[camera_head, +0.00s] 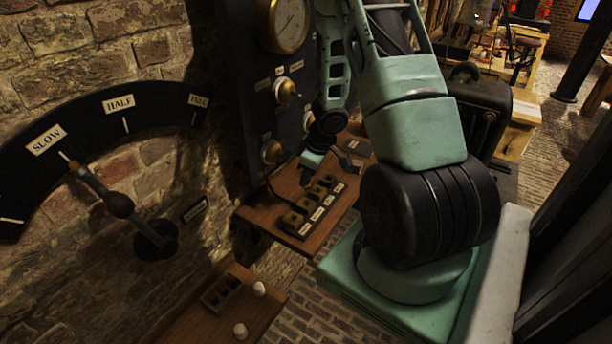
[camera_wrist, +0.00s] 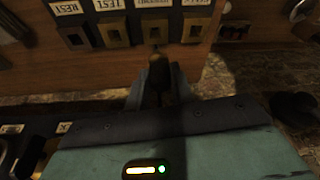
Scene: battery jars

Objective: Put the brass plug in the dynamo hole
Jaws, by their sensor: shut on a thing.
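A dark plug block (camera_head: 297,232) with several square brass-edged holes and white labels sits on a wooden shelf. In the wrist view its holes (camera_wrist: 114,32) line the top edge. Two labels read REST and TEST upside down; the others are cut off, so I cannot tell which hole is the dynamo one. My gripper (camera_head: 308,183) is over the block, its fingers pointing down. In the wrist view my gripper (camera_wrist: 156,88) is shut on the brass plug (camera_wrist: 155,72), which is dark and shadowed. The plug's far end is close to the third hole; I cannot tell whether it touches.
A wall panel with a brass gauge (camera_head: 288,22) and knobs (camera_head: 286,90) stands behind the block. A lever (camera_head: 119,205) on a SLOW/HALF/FULL arc is at left. A lower wooden shelf (camera_head: 190,318) holds small white pieces (camera_head: 240,330). A black case (camera_head: 480,115) is at right.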

